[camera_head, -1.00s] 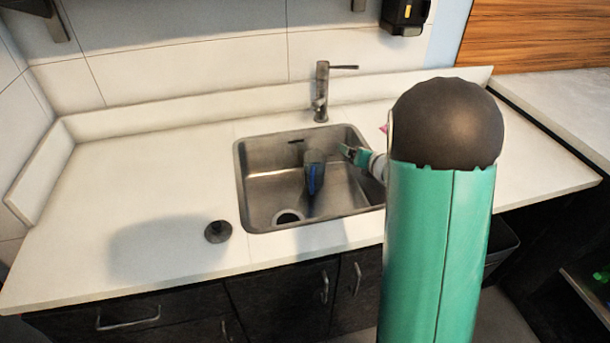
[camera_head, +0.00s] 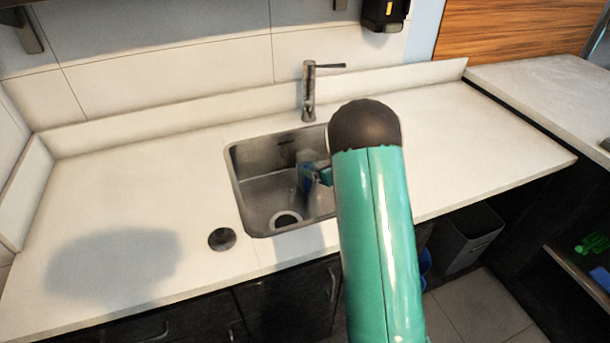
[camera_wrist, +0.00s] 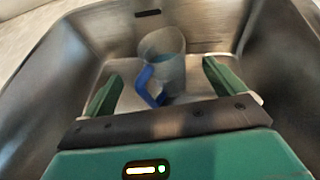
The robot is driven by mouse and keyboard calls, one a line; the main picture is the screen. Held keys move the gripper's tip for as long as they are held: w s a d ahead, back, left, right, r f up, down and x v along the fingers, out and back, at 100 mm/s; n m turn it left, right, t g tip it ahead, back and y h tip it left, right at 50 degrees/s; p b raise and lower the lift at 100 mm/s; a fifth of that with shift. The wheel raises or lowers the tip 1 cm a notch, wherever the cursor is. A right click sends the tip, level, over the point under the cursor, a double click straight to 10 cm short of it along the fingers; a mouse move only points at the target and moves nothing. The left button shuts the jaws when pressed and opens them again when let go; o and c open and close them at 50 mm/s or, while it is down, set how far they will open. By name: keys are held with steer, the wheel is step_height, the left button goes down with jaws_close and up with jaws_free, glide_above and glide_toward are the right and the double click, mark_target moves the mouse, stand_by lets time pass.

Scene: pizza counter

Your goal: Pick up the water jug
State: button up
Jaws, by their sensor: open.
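The water jug (camera_wrist: 168,62) is a clear, greyish vessel with a blue handle (camera_wrist: 146,84). It stands in the steel sink, and in the wrist view it shows ahead of my gripper, between the two fingers. In the head view the jug (camera_head: 305,174) is small and partly hidden by my arm. My gripper (camera_wrist: 161,88) is open, with a green finger on each side, and is inside the sink's outline. In the head view only a bit of my gripper (camera_head: 322,175) shows beside the jug. I cannot tell whether either finger touches it.
The sink (camera_head: 258,200) has steep walls around the jug and a drain (camera_head: 286,219) at its front. A tap (camera_head: 309,92) stands behind it. A dark round knob (camera_head: 222,239) sits on the white counter (camera_head: 150,190), which is otherwise clear. A grey bin (camera_head: 468,238) stands below right.

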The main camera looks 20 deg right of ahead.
glide_toward(301, 157)
steer(key=x, duration=0.4)
steer(key=shift+w+f, duration=0.25)
steer(key=shift+f, duration=0.05)
steer(key=c, duration=1.8)
steer(key=shift+c, duration=0.2)
